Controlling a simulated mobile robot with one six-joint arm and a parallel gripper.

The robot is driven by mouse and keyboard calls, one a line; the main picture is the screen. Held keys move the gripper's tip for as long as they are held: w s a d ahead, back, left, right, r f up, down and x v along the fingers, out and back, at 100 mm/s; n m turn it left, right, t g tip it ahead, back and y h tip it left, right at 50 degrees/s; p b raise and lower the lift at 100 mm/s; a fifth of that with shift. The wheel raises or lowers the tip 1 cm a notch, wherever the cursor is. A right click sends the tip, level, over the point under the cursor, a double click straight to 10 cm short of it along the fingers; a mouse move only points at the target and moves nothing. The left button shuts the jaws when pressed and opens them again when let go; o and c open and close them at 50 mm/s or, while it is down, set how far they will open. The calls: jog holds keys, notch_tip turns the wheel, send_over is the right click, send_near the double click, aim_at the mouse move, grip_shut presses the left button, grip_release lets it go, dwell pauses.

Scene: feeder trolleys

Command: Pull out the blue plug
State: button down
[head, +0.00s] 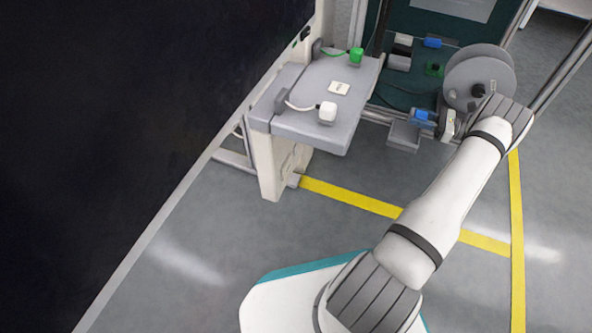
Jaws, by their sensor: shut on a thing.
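A blue plug (421,115) shows at the front edge of the trolley, just above a small grey box. My gripper (432,121) reaches in from the right and is shut on this blue plug. My wrist hides part of the area behind it. I cannot tell whether the plug is still in a socket. A second blue piece (432,42) sits farther back on the trolley, apart from my gripper.
A grey shelf (310,125) at the left carries a white plug (327,112) and a green plug (356,55). A grey reel (478,75) stands close behind my wrist. A small grey box (404,135) hangs below the blue plug. The floor in front is clear.

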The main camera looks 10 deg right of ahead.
aim_at(413, 134)
jog(key=shift+f, duration=0.1)
jog(key=shift+f, duration=2.05)
jog(key=shift+c, duration=1.4)
grip_release()
jog(key=r+v, duration=0.1)
jog(key=v, duration=0.7)
jog(key=shift+r, duration=0.25)
